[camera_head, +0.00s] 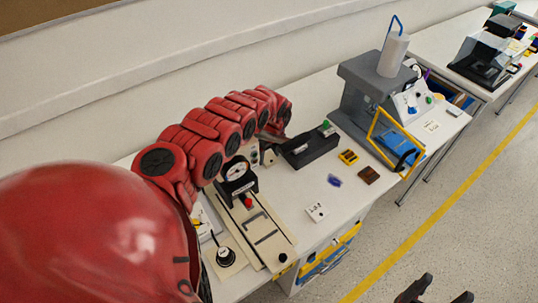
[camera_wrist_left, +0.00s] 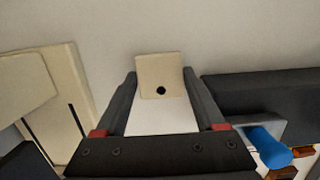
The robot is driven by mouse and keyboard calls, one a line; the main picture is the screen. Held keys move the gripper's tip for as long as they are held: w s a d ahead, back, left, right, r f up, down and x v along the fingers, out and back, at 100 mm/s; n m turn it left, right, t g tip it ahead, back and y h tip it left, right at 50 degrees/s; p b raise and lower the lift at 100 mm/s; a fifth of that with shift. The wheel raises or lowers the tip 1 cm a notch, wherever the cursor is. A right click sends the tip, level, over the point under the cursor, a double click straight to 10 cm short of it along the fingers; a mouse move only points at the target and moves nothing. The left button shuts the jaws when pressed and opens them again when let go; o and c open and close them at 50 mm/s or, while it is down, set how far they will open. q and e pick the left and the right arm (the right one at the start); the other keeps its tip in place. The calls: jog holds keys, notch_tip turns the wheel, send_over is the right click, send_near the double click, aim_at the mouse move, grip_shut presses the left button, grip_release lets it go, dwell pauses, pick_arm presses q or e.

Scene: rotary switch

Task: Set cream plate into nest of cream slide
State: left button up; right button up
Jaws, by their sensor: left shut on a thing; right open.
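The cream plate (camera_wrist_left: 160,68) is a small, nearly square piece with a dark round hole near its lower edge. It sits between the fingertips of my left gripper (camera_wrist_left: 160,82), which is shut on it. In the head view the red left arm reaches over the bench and largely hides this gripper. A long cream fixture (camera_head: 268,232) with dark slots, which looks like the cream slide, lies below the dial gauge. Cream parts with a dark slot (camera_wrist_left: 62,105) show at left in the left wrist view. I cannot make out the nest. My right gripper (camera_head: 432,293) is open and empty at the bottom edge.
A dial gauge (camera_head: 236,170) stands at the cream fixture, with a black rotary knob (camera_head: 225,256) beside it. A dark block with a green button (camera_head: 310,147) and a grey press (camera_head: 370,90) stand further right. Small parts lie between, including a white switch plate (camera_head: 316,212).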

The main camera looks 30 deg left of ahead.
pick_arm(q)
jog(key=shift+f, duration=0.1)
jog(key=o, duration=1.1)
jog(key=shift+c, duration=0.2)
